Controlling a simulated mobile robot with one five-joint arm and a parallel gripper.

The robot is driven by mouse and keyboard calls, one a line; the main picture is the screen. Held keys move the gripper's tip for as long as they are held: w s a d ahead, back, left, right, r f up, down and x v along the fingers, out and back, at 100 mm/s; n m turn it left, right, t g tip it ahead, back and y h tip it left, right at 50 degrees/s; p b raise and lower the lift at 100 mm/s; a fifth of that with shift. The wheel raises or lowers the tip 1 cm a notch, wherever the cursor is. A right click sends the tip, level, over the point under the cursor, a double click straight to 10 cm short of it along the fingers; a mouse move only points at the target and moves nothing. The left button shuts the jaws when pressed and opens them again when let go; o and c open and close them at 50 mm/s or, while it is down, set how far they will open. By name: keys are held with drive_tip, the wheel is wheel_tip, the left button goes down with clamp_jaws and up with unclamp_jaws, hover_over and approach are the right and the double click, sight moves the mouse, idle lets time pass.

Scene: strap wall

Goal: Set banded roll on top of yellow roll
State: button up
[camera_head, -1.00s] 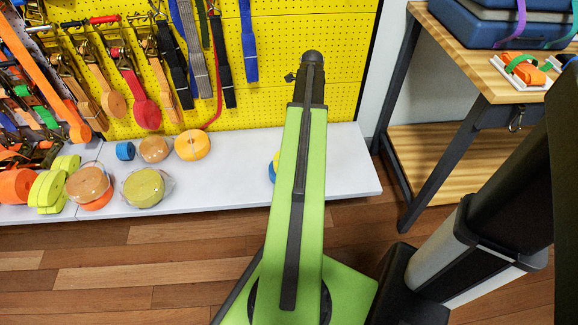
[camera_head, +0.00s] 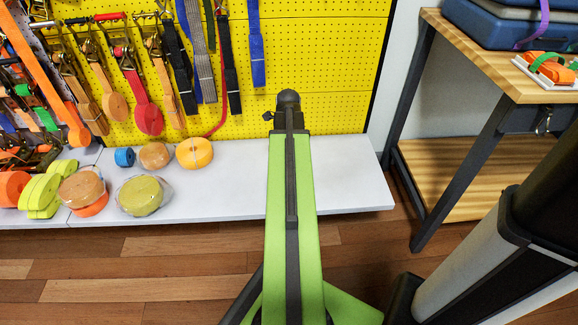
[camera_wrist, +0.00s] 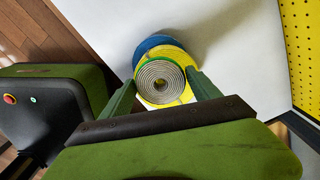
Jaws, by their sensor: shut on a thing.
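In the wrist view, my gripper (camera_wrist: 161,78) has its two green fingers on either side of a roll with a grey spiral end face (camera_wrist: 160,82), which I take as the banded roll. Its rim shows green and yellow. Blue and more yellow (camera_wrist: 181,97) show around and behind it; I cannot tell whether these are its own bands or another roll beneath. In the head view my arm hides the gripper and this roll. A yellow-orange roll (camera_head: 195,153) lies on the white shelf left of my arm, and a wrapped olive-yellow roll (camera_head: 140,196) lies nearer the front.
The white shelf (camera_head: 345,185) is clear right of my arm. A small blue roll (camera_head: 124,157), a tan roll (camera_head: 154,156) and other rolls crowd its left. Straps hang on the yellow pegboard (camera_head: 320,60). A wooden workbench (camera_head: 490,85) stands at right.

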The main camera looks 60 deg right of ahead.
wheel_tip(320, 180, down, 2)
drive_tip(key=shift+f+b, duration=0.1)
drive_tip(key=shift+b, duration=0.3)
drive_tip(key=shift+r, duration=0.25)
drive_tip(key=shift+f, duration=0.2)
drive_tip(key=o, duration=0.8)
wheel_tip(320, 180, up, 12)
drive_tip(key=p, duration=1.2)
drive_tip(key=shift+r, duration=0.2)
